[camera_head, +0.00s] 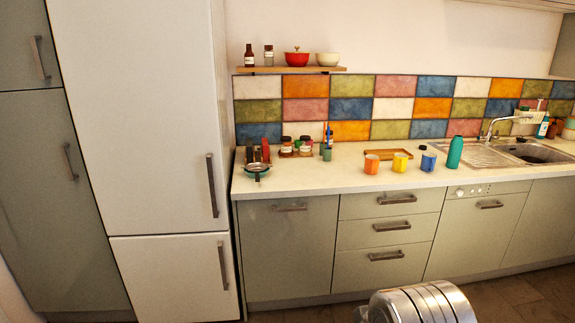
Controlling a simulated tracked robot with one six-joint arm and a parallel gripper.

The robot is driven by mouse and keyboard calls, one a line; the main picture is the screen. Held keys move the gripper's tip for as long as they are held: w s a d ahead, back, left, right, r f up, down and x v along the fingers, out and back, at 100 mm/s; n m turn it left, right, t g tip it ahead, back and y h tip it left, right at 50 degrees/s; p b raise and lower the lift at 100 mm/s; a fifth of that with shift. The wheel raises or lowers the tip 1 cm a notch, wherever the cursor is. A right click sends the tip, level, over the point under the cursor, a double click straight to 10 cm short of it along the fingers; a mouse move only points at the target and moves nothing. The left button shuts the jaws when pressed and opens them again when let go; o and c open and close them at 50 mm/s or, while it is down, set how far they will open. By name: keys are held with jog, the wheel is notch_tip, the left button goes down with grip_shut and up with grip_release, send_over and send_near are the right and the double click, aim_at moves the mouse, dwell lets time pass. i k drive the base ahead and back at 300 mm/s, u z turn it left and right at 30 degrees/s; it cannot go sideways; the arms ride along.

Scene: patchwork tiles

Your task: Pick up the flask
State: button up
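The flask looks to be the tall teal bottle (455,152), standing upright on the pale countertop (320,178) just left of the sink. Its body narrows to a cap at the top. Nothing hides the flask. My gripper is not in view.
An orange mug (371,164) and a yellow mug (399,162) stand left of the flask, before a wooden tray (388,154). The sink (540,152) and faucet (490,130) are to its right. A ribbed shiny metal shape (425,304) shows at the bottom edge.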

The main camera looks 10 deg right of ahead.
aim_at(455, 146)
jog(key=z, duration=0.25)
jog(key=i, duration=0.75)
jog(key=z, duration=0.5)
jog(key=i, duration=0.8)
jog(key=z, duration=0.3)
